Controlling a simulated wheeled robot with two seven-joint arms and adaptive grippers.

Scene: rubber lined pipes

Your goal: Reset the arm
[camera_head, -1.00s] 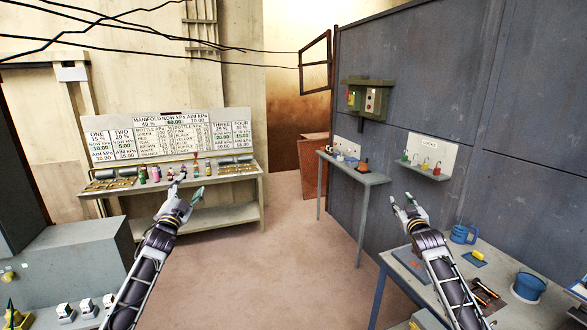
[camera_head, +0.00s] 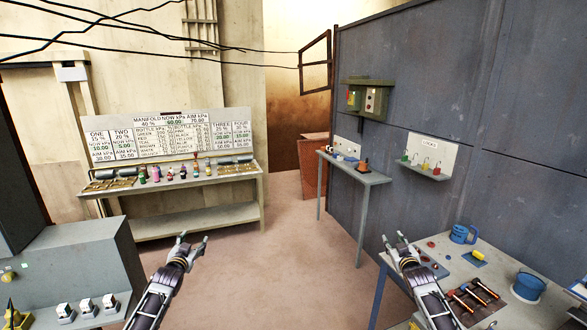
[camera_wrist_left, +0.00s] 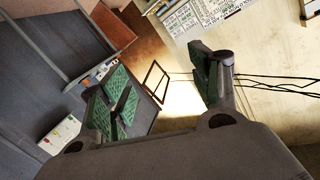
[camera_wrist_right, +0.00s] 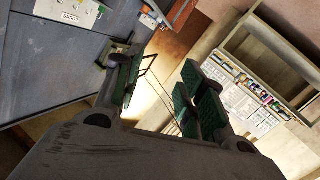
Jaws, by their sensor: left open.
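My left gripper (camera_head: 190,244) is in the lower middle of the head view, over open floor. Its fingers are spread and nothing is between them. The green finger pads also show apart and empty in the left wrist view (camera_wrist_left: 162,85). My right gripper (camera_head: 397,243) is at the left edge of the right-hand table in the head view. Its fingers are apart, and the right wrist view (camera_wrist_right: 160,85) shows the green pads with nothing between them. Both grippers point forward, away from me.
A bench (camera_head: 195,181) with several bottles stands at the back left under a board of figures (camera_head: 165,137). A narrow table (camera_head: 362,176) is along the grey wall. The middle floor is clear.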

